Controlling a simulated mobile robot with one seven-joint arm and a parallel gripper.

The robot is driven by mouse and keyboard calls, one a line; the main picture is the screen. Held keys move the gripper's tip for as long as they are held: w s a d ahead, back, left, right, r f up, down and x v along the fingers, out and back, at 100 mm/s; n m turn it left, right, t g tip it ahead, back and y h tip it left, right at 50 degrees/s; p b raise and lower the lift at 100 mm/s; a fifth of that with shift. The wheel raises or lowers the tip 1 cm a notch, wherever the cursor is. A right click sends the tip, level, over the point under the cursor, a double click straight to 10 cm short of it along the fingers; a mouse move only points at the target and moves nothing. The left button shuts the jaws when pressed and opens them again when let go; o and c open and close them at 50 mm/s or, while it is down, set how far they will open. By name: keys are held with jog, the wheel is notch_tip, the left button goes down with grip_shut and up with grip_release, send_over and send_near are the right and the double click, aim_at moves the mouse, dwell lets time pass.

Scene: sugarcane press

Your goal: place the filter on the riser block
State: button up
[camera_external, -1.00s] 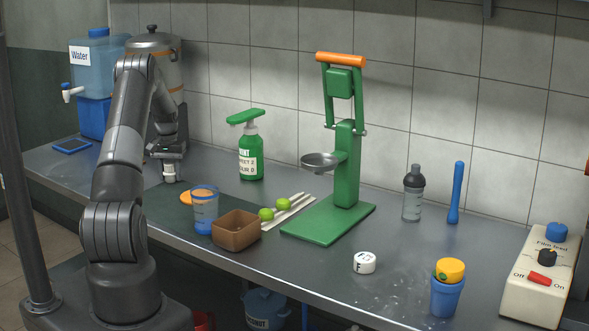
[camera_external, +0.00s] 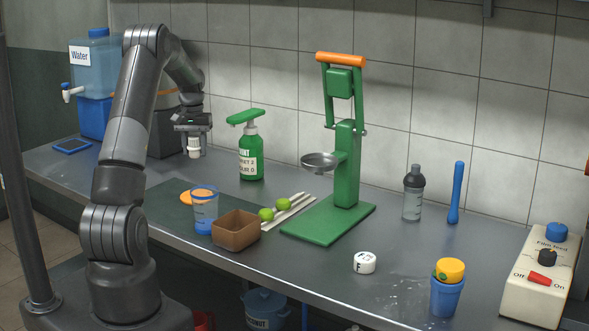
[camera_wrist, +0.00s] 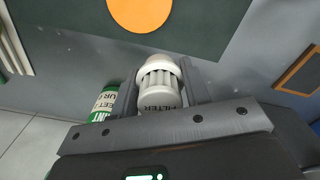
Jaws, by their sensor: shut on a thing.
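The filter (camera_wrist: 158,88) is a white ribbed cylinder with a rounded cap and FILTER lettering. My gripper (camera_wrist: 160,78) is shut on it, with one finger on each side. In the external view my gripper (camera_external: 193,128) points down and holds the filter (camera_external: 194,147) upright above the counter, left of the green bottle. I cannot tell for certain which thing is the riser block. An orange disc (camera_external: 190,197) lies on the dark mat (camera_external: 160,205); the disc also shows in the wrist view (camera_wrist: 140,8).
The green pump bottle (camera_external: 251,158) stands close to the right of my gripper. A blue-and-clear cup (camera_external: 204,224), a brown open box (camera_external: 236,232), green limes (camera_external: 283,204) and the green press (camera_external: 346,180) stand further right. The water dispenser (camera_external: 94,70) is behind left.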

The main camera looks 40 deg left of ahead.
jog(key=s+d+r+m, duration=0.1)
jog(key=d+r+m, duration=0.3)
jog(key=d, duration=1.2)
jog(key=d+r+m, duration=0.1)
jog(key=d+r, duration=0.5)
jog(key=d, duration=1)
jog(key=s+d+r+m, duration=0.1)
jog(key=d+r+m, duration=0.3)
jog(key=d, duration=1.2)
jog(key=s+d+m, duration=0.3)
jog(key=s+d, duration=0.2)
jog(key=d, duration=0.7)
jog(key=s+d+m, duration=0.3)
jog(key=s+d, duration=0.2)
jog(key=d, duration=0.8)
jog(key=s+d+f+m, duration=0.2)
jog(key=s+d+m, duration=0.4)
jog(key=s+d, duration=1)
send_over(451, 265)
notch_tip(451, 265, down, 7)
jog(key=shift+r, duration=0.1)
jog(key=shift+f, duration=2)
jog(key=shift+f, duration=0.1)
